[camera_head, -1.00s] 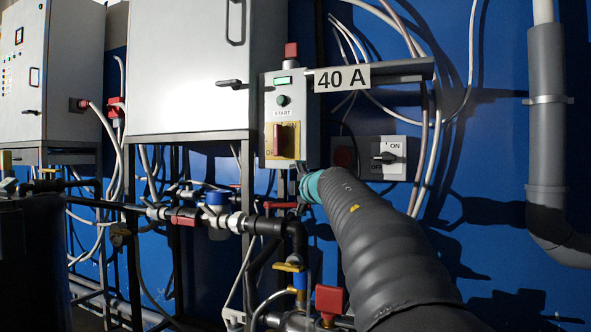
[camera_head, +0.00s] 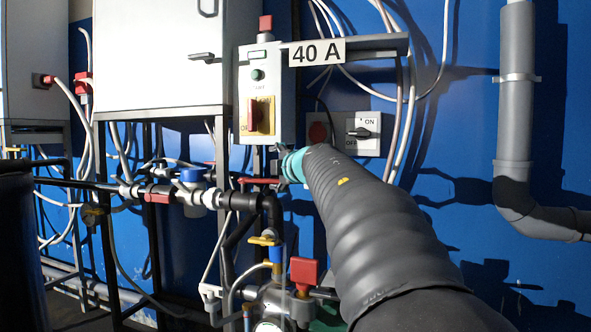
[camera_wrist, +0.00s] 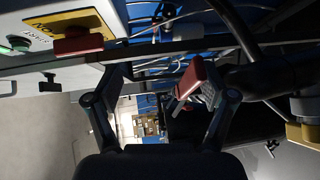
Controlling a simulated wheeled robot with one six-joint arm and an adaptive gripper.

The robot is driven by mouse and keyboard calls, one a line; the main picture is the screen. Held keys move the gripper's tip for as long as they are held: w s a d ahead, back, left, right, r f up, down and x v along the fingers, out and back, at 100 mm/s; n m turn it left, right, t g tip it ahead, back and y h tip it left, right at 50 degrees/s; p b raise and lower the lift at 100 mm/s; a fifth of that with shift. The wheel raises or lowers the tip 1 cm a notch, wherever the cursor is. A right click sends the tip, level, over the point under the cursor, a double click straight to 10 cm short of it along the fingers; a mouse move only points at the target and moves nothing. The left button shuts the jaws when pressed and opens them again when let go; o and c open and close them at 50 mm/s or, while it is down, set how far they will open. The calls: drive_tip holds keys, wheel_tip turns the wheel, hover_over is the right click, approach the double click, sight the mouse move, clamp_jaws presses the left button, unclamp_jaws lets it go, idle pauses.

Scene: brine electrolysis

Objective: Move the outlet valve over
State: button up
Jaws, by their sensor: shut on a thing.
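A red valve lever (camera_head: 262,181) sits on the pipework below the 40 A control box. My gripper (camera_wrist: 158,82) is at this lever; in the head view my dark arm and its teal wrist band hide most of the fingers. In the wrist view a red handle (camera_wrist: 190,78) shows against the inner side of the right finger, with the left finger to its left. The gripper is shut on the red lever, though the exact contact is partly hidden. Another red handle (camera_head: 158,194) lies along the horizontal pipe further left.
The control box (camera_head: 262,85) with a START button and red-yellow switch hangs just above my gripper. An ON/OFF switch (camera_head: 364,133) is on the blue wall to the right. A yellow-handled valve (camera_head: 264,240) and a red square knob (camera_head: 305,271) sit below. Hoses crowd the left.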

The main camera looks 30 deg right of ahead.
drive_tip(key=shift+s+a+r, duration=0.1)
drive_tip(key=shift+s+r, duration=0.25)
drive_tip(key=shift+s, duration=0.45)
drive_tip(key=shift+s+d+r, duration=0.1)
drive_tip(key=shift+s+r, duration=0.25)
drive_tip(key=shift+s, duration=0.45)
drive_tip(key=shift+s+a+r, duration=0.1)
drive_tip(key=shift+s+r, duration=0.25)
drive_tip(key=shift+s, duration=0.45)
drive_tip(key=shift+c, duration=0.3)
drive_tip(key=shift+s+r+t, duration=0.15)
drive_tip(key=shift+s+t, duration=0.15)
drive_tip(key=shift+s, duration=0.75)
drive_tip(key=c, duration=0.3)
drive_tip(key=shift+s+a+f, duration=0.1)
drive_tip(key=shift+s+f, duration=0.1)
drive_tip(key=shift+s, duration=0.65)
drive_tip(key=shift+s+a+f, duration=0.15)
drive_tip(key=shift+s, duration=0.75)
drive_tip(key=shift+s+a+f, duration=0.1)
drive_tip(key=shift+s+f, duration=0.1)
drive_tip(key=shift+s, duration=0.65)
drive_tip(key=shift+r+p, duration=0.15)
drive_tip(key=shift+p, duration=0.45)
drive_tip(key=shift+d, duration=0.1)
